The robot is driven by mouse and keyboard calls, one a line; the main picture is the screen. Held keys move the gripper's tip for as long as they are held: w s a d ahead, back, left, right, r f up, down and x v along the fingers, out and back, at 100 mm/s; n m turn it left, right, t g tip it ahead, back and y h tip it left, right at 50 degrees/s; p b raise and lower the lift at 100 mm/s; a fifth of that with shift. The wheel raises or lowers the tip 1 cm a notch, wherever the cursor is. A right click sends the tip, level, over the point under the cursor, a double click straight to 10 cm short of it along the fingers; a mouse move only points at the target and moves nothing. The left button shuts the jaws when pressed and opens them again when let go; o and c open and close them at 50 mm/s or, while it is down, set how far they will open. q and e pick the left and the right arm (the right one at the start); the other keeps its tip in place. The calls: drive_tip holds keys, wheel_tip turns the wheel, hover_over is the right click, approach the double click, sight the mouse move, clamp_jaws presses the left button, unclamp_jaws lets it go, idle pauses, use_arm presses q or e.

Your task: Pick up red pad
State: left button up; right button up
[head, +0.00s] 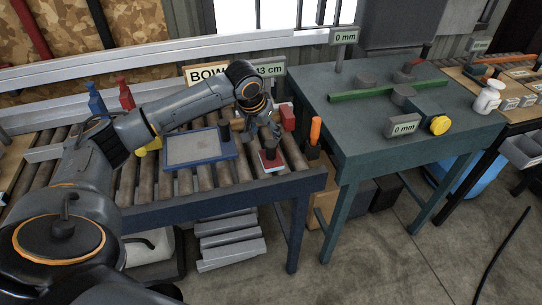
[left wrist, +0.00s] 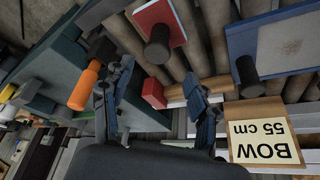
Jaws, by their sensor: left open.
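The red pad (head: 268,167) lies flat at the right end of the roller table, with a dark upright knob on it. In the left wrist view the red pad (left wrist: 178,24) is at the top, its dark knob pointing toward the camera. My left gripper (head: 262,132) is above and behind the pad in the head view, apart from it. In the left wrist view my left gripper (left wrist: 157,75) has its fingers spread with nothing between them; a red block (left wrist: 153,93) shows beyond the gap. My right gripper is not in view.
A blue-framed pad (head: 203,148) with a dark knob lies left of the red pad. An orange-handled tool (head: 315,131) stands to the right, by the green table (head: 420,90). A BOW sign (left wrist: 262,140) is near the gripper.

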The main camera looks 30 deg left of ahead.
sight(271, 143)
use_arm(q)
drive_tip(key=shift+x, duration=1)
drive_tip(key=shift+w+d+f+p, duration=0.1)
drive_tip(key=shift+w+f+p, duration=0.15)
drive_tip(key=shift+f, duration=0.3)
drive_tip(key=p+x, duration=0.1)
drive_tip(key=x, duration=0.3)
drive_tip(key=shift+d+f, duration=0.15)
drive_tip(key=shift+f, duration=0.05)
drive_tip(key=shift+c, duration=0.3)
clamp_jaws()
drive_tip(key=shift+r, duration=0.1)
